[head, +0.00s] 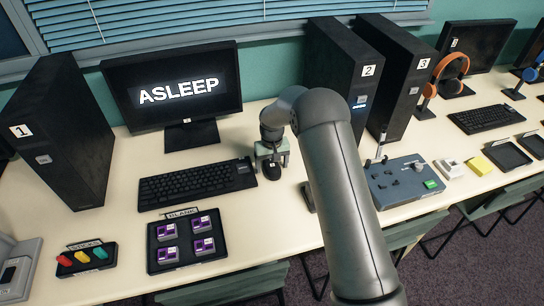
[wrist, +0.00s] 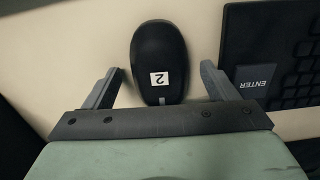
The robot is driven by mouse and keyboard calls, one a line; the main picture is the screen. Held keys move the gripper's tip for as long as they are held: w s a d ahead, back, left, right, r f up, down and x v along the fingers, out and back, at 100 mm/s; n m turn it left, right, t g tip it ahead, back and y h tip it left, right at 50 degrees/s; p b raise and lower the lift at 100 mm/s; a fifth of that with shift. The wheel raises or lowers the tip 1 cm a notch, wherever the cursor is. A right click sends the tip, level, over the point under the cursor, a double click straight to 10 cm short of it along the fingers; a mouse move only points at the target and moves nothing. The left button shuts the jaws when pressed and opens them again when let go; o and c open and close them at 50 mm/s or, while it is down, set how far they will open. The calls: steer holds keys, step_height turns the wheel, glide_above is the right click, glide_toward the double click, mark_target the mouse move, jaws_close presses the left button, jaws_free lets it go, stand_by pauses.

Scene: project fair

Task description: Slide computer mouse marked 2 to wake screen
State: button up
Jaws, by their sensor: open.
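The black computer mouse (wrist: 160,55) bears a white label "2" and lies on the pale desk. In the wrist view it sits between the two fingers of my gripper (wrist: 160,85), with a gap on each side. My gripper (head: 271,163) is open and points down beside the keyboard's right end. In the head view the mouse (head: 272,171) shows only as a dark shape between the fingers. The screen (head: 174,88) behind reads "ASLEEP" in white letters.
A black keyboard (head: 197,185) is just left of my gripper; its Enter key end shows in the wrist view (wrist: 257,80). Tower 1 (head: 62,132) stands left, tower 2 (head: 330,75) right. A tray of purple blocks (head: 188,262) lies in front. A grey control box (head: 405,182) is to the right.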

steer(key=shift+f, duration=0.1)
steer(key=c, duration=1.1)
steer(key=shift+w+a+f+b, duration=0.15)
steer(key=shift+w+a+b, duration=0.15)
steer(key=shift+w+b, duration=0.35)
steer(key=shift+w+a, duration=0.15)
steer(key=shift+w, duration=0.35)
steer(key=shift+w+a, duration=0.15)
steer(key=shift+w, duration=0.35)
steer(key=o, duration=1.1)
steer(key=shift+r, duration=0.2)
